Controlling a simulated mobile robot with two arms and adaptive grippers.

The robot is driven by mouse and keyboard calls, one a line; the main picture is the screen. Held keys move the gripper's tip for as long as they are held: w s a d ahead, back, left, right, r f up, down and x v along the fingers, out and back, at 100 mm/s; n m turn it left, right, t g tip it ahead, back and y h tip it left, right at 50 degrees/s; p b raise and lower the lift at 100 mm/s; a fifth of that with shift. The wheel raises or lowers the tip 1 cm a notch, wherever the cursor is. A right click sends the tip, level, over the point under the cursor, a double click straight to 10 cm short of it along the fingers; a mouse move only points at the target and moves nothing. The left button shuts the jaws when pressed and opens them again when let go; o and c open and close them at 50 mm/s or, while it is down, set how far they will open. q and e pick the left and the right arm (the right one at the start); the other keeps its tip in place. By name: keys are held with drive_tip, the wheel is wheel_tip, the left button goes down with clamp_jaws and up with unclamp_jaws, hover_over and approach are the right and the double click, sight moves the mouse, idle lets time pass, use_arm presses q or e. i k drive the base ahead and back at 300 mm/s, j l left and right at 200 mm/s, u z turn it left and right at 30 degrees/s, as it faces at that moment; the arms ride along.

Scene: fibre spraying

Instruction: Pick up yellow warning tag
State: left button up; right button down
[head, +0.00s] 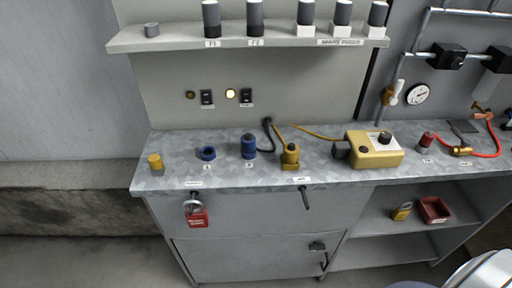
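A small yellow item (402,212) lies on the open shelf under the right part of the bench, left of a red tray. It may be the yellow warning tag or a padlock; it is too small to tell. A red tag (197,218) hangs with a padlock (192,205) on the cabinet front at the left.
The metal bench (225,178) holds a yellow cylinder (155,162), blue fittings (249,147), a brass-coloured fitting (290,156) and a yellow control box (372,155). The red tray (433,209) sits on the shelf. Handles (305,198) stick out from the cabinet front.

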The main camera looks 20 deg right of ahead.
sight(401, 212)
drive_tip(key=z, duration=2.1)
